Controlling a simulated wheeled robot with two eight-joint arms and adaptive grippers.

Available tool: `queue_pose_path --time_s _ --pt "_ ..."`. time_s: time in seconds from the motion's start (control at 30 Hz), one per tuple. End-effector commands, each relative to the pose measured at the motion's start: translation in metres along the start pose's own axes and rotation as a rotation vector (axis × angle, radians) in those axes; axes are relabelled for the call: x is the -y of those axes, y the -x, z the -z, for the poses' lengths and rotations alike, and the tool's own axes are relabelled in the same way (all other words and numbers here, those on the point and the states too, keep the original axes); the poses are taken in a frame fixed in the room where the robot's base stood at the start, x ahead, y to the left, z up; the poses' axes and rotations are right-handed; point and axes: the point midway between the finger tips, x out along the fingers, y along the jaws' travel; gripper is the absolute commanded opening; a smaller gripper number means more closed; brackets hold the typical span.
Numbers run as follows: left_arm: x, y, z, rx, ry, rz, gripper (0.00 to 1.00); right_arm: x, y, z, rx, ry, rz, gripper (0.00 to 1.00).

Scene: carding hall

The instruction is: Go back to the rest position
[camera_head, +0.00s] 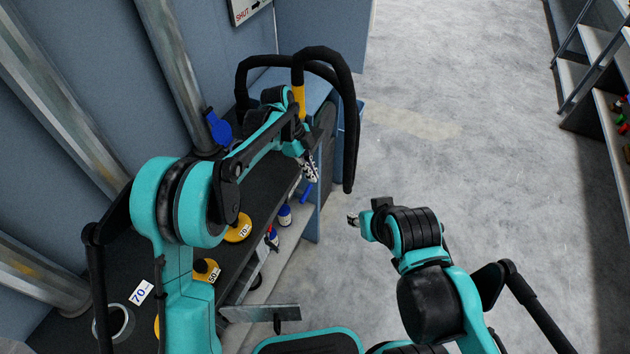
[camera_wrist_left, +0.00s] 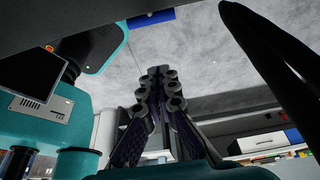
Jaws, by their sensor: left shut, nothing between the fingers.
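My left arm reaches in from the left over the dark bench. Its gripper (camera_head: 312,172) hangs at the bench's right end and is shut and empty. In the left wrist view, the left gripper's fingers (camera_wrist_left: 160,78) meet at their tips with nothing between them. My right arm is bent over the open floor at the lower middle. Its gripper (camera_head: 353,219) points left, towards the bench, clear of it. It is too small to tell whether it is open or shut.
The dark bench (camera_head: 98,276) carries yellow discs (camera_head: 238,228) and a tape roll (camera_head: 115,323). Shelves below it hold small bottles (camera_head: 284,215). Metal pipes (camera_head: 175,70) run along the wall behind. Shelving (camera_head: 594,45) stands at the far right. The grey floor (camera_head: 480,150) between is clear.

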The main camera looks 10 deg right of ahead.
Motion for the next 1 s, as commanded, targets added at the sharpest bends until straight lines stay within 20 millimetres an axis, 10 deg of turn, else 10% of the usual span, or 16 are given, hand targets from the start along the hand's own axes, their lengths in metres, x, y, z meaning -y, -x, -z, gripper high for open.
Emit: queue_pose_path --time_s 0.57,1.0 --pt "-0.016 0.041 -0.004 0.027 0.120 0.041 0.00 0.000 0.004 0.003 0.000 0.000 0.000 0.40" --pt "-0.155 0.144 -0.029 0.112 0.990 0.421 0.00 0.000 0.004 0.003 0.000 0.000 0.000 0.40"
